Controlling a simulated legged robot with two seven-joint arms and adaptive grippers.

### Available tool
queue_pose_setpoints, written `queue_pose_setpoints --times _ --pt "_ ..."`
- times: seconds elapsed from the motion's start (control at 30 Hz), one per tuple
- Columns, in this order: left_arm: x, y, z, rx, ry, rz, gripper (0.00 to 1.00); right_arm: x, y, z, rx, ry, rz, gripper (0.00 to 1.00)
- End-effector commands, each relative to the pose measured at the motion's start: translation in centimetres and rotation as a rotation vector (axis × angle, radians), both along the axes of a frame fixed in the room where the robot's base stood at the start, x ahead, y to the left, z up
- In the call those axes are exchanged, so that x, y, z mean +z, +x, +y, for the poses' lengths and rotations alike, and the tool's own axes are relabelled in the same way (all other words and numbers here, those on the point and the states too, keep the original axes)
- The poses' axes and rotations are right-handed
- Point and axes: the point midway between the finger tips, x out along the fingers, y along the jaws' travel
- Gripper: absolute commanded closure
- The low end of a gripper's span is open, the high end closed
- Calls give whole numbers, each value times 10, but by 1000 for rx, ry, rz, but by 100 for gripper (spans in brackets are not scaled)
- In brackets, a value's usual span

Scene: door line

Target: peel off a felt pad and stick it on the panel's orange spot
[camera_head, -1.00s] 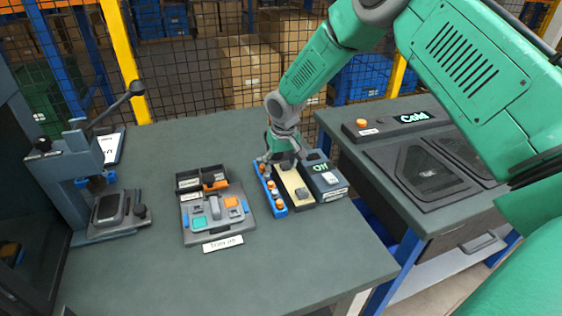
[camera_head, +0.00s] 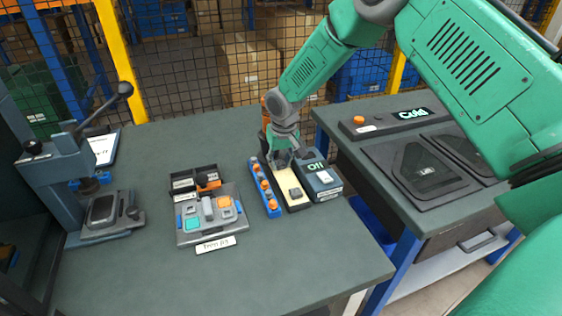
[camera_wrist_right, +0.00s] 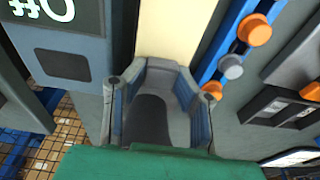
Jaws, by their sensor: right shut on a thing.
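My right gripper (camera_head: 278,159) is over the far end of the cream strip (camera_head: 284,177) in its dark tray. In the right wrist view, the gripper (camera_wrist_right: 158,85) has a dark grey, rounded thing between its fingers, which looks like a felt pad (camera_wrist_right: 148,122); its edges are partly hidden. A dark square pad (camera_head: 295,193) lies on the near part of the strip. The grey panel (camera_head: 187,238) stands left of the strip, flat on the table. It has an orange spot (camera_head: 226,208), a teal spot and a grey raised part between them. My left gripper is not in view.
A blue rail (camera_head: 274,210) with orange and grey knobs runs close along the strip's left side. A grey box (camera_head: 327,187) with a display stands close on its right. A lever press (camera_head: 65,172) stands far left. The table's front is clear.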

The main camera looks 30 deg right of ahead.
Motion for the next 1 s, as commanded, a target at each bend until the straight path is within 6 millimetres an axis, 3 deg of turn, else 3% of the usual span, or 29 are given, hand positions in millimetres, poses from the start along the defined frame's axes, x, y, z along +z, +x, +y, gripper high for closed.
queue_pose_setpoints --times 0.37,1.0 --pt "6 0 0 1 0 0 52 9 1 -5 -3 -7 -5 100" --pt "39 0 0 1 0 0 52 48 0 -3 -3 -7 -4 100"
